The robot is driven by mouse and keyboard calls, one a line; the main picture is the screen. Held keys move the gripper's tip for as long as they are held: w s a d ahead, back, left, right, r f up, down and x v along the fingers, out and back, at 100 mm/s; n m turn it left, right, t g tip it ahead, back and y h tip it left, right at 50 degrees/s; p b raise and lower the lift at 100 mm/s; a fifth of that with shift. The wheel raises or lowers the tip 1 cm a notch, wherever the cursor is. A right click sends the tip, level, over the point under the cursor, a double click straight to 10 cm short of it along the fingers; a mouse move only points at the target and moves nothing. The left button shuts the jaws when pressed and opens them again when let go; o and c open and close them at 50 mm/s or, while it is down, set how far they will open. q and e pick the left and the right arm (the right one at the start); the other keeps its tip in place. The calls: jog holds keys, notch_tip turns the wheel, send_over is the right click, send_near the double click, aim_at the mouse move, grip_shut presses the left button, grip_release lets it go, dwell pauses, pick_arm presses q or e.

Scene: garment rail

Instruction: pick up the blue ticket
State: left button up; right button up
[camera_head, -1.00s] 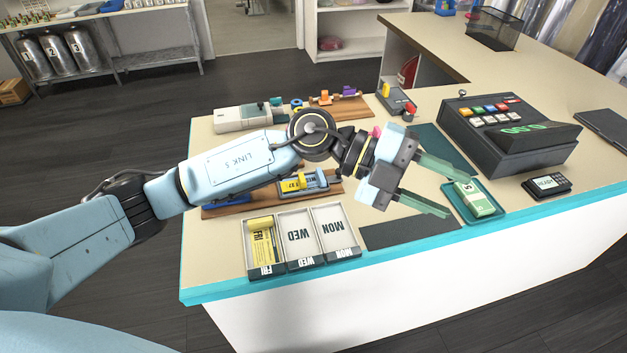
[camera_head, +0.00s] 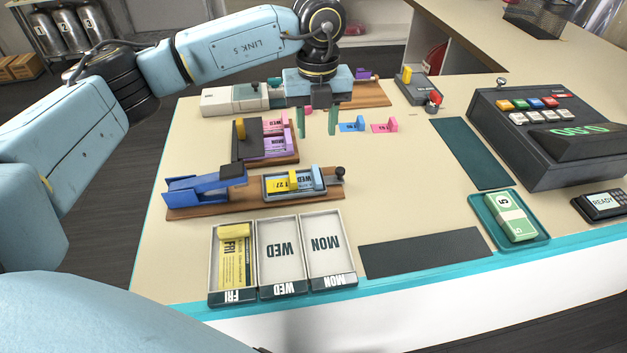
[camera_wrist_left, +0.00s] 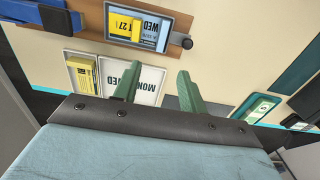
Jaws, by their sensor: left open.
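A small blue ticket (camera_head: 352,125) with an upright blue tab lies on the counter, just right of my left gripper. My left gripper (camera_head: 317,122) is open and empty, its two green fingers pointing down, left of the blue ticket. The fingers also show in the left wrist view (camera_wrist_left: 157,90), with nothing between them. The blue ticket on the counter is not seen in the left wrist view. My right gripper is not in view.
A pink ticket (camera_head: 385,126) lies right of the blue one. A wooden-based device (camera_head: 190,208), day trays (camera_head: 330,251), a purple-pink ticket stand (camera_head: 290,160), a cash register (camera_head: 530,130) and a money tray (camera_head: 486,208) stand around. The counter's middle is clear.

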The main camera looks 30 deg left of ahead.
pick_arm(q)
send_over(318, 178)
notch_tip(318, 178, down, 8)
jog(key=shift+a+r, duration=0.1)
jog(key=shift+a, duration=0.05)
jog(key=shift+f, duration=0.2)
jog(key=shift+f+p, duration=0.3)
notch_tip(318, 178, down, 4)
jog(key=shift+f, duration=0.15)
jog(key=shift+c, duration=0.3)
grip_shut()
